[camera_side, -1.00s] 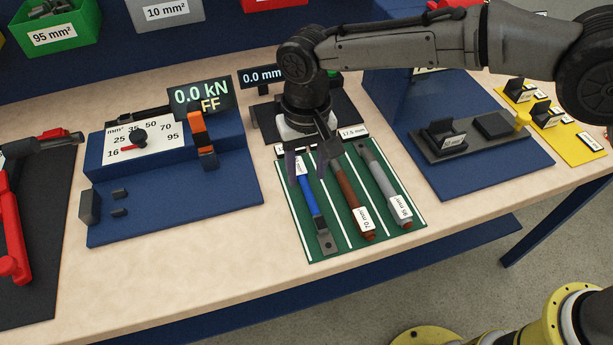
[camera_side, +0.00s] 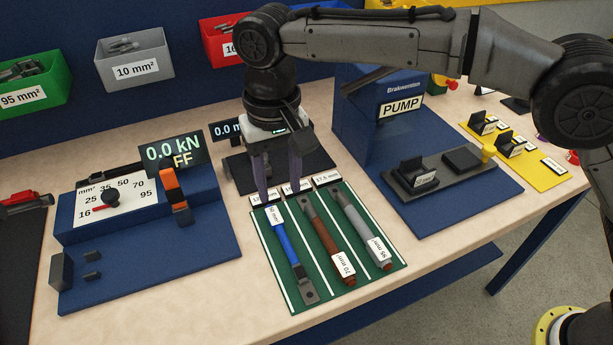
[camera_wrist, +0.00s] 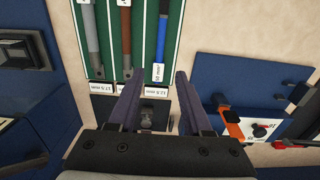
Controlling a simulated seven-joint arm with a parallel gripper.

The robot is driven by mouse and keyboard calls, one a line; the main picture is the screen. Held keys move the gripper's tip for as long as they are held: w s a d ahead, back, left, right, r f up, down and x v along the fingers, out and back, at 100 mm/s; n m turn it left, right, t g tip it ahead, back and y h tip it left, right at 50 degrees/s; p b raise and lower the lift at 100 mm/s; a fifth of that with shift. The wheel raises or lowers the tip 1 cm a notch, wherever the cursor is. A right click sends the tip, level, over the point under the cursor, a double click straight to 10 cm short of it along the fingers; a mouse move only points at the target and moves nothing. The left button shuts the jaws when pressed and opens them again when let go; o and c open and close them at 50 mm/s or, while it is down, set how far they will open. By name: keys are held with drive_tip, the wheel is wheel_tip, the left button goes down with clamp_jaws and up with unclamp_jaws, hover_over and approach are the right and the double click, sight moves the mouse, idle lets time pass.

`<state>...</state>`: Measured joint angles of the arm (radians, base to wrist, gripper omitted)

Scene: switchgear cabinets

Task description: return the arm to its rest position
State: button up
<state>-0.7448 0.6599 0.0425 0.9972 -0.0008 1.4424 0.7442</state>
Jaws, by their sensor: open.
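My gripper (camera_side: 280,190) is open and empty. It points down near the back edge of the green mat (camera_side: 270,262), at its row of labels, and appears to be above it. In the wrist view the two purple-grey fingers (camera_wrist: 158,76) stand apart with nothing between the tips. On the mat lie a blue cable piece (camera_side: 284,243), a brown one (camera_side: 322,235) and a grey one (camera_side: 359,227), side by side. In the wrist view the blue piece (camera_wrist: 162,35) lies ahead of the fingers. My arm reaches in from the upper right.
A blue crimp unit (camera_side: 205,255) with a dial and 0.0 kN display stands left. A PUMP cabinet (camera_side: 385,125) with a blue base stands right. A dark device (camera_side: 238,170) sits behind the mat. Green, grey (camera_side: 136,57) and red bins line the back. The front table strip is clear.

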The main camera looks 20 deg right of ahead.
drive_tip(key=s+d+r+t+y, duration=0.1)
drive_tip(key=s+d+r, duration=0.2)
drive_tip(key=d+r, duration=0.55)
drive_tip(key=s+d+r+t, duration=0.1)
drive_tip(key=s+d+r, duration=0.3)
drive_tip(key=d, duration=0.8)
drive_tip(key=s+d+f+t, duration=0.1)
drive_tip(key=s+d+f, duration=0.3)
drive_tip(key=s+d, duration=0.4)
drive_tip(key=s+d+f+t+h, duration=0.1)
drive_tip(key=s+d+f+t, duration=0.1)
drive_tip(key=s+d+f, duration=0.3)
drive_tip(key=s+d, duration=0.3)
drive_tip(key=shift+s+d+t, duration=0.25)
drive_tip(key=shift+s+t, duration=0.05)
drive_tip(key=shift+s, duration=0.1)
drive_tip(key=shift+f, duration=0.1)
